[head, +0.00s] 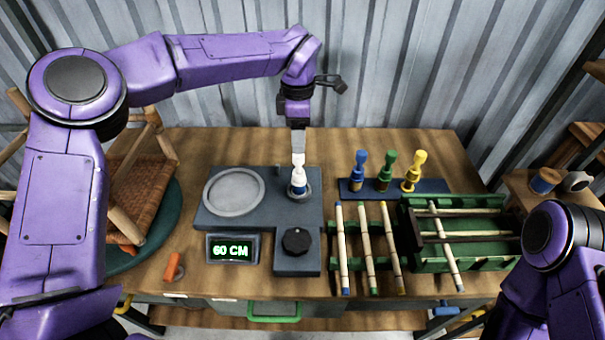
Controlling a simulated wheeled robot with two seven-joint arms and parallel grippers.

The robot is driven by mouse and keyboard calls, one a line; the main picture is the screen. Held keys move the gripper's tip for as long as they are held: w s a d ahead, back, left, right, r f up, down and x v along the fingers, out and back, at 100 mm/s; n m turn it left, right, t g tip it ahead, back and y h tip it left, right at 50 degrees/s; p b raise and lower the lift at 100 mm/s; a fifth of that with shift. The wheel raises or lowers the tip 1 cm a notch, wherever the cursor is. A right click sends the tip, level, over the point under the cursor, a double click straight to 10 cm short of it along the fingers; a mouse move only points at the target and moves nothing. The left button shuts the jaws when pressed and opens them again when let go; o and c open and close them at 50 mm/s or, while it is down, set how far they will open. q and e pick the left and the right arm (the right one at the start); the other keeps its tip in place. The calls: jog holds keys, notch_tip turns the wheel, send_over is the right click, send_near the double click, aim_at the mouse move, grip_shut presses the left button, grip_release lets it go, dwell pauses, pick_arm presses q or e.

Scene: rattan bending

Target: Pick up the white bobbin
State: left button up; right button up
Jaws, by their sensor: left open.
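The white bobbin (298,184) stands upright on a round seat at the right of the dark grey device (262,199), behind its black knob (296,241). My left gripper (298,150) points down from above, directly over the bobbin, and is open. Its fingers appear at or just above the bobbin's top; the view does not show clearly whether they touch it. My right arm enters at the lower right, and its gripper is out of view.
Blue (359,172), green (386,172) and yellow (414,172) bobbins stand in a rack to the right. Rattan poles (367,248) lie in front of them, beside a green tray (470,265). A display (232,248) reads 60 CM. A woven chair (140,192) is at left.

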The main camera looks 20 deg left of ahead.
aim_at(298, 160)
pick_arm(q)
jog(key=shift+s+f, duration=0.7)
jog(key=shift+f, duration=0.1)
jog(key=f, duration=0.2)
jog(key=f+p, duration=0.2)
jog(key=f, duration=0.1)
jog(key=shift+w+f, duration=0.25)
jog(key=shift+f, duration=0.1)
jog(key=shift+s, duration=0.2)
jog(key=shift+c, duration=0.9)
grip_shut()
pick_arm(e)
jog(key=shift+s+r, duration=0.2)
jog(key=shift+r, duration=0.4)
jog(key=shift+s+r, duration=0.15)
jog(key=shift+r, duration=0.45)
